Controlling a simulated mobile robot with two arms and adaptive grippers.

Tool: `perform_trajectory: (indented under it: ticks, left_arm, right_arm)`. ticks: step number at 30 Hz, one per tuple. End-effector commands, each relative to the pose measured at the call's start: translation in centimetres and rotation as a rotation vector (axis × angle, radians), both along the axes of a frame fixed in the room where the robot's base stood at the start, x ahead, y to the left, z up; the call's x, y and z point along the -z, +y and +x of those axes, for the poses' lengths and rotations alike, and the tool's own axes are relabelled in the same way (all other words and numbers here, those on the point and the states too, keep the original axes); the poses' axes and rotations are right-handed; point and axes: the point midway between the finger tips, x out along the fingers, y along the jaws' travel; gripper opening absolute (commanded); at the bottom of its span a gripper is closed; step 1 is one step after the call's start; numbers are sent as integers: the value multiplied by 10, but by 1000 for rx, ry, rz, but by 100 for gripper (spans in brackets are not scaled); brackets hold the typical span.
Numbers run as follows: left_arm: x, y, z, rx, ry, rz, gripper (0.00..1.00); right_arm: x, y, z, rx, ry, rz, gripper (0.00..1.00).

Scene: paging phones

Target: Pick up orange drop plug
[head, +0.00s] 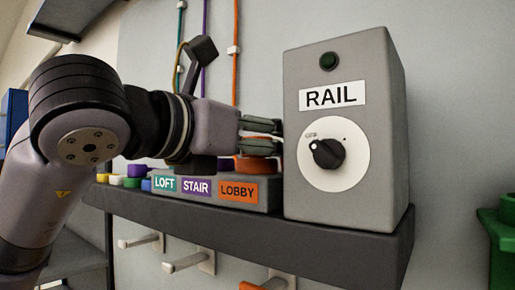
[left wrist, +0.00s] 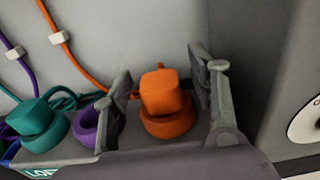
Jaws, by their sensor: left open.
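The orange drop plug (left wrist: 162,92) is a chunky orange block seated on an orange ring (left wrist: 170,124) in the left wrist view. My left gripper (left wrist: 165,88) is open, with one finger on each side of the plug and gaps visible. In the head view my left gripper (head: 281,136) reaches in from the left, above the orange ring (head: 257,164) behind the LOBBY label (head: 238,192). Its fingers hide most of the plug there. My right gripper is not in view.
The grey RAIL box (head: 389,130) with a black knob (head: 327,153) stands close right of the fingers. A teal plug (left wrist: 31,114) and a purple ring (left wrist: 87,127) lie left of the plug. Cords hang on the wall. A dark shelf (head: 330,232) has pegs below.

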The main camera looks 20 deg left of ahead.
Motion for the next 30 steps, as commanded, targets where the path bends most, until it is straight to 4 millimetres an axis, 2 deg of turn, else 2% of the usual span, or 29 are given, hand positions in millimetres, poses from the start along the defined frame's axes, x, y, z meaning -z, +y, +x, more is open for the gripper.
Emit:
perform_trajectory:
  ticks: [2,25,30]
  left_arm:
    - [0,0,0,0,0,0,52]
    - [-1,0,-1,0,-1,0,1]
    - [-1,0,-1,0,-2,-2,1]
  right_arm:
    - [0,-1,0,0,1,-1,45]
    - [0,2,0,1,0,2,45]
    - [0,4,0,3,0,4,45]
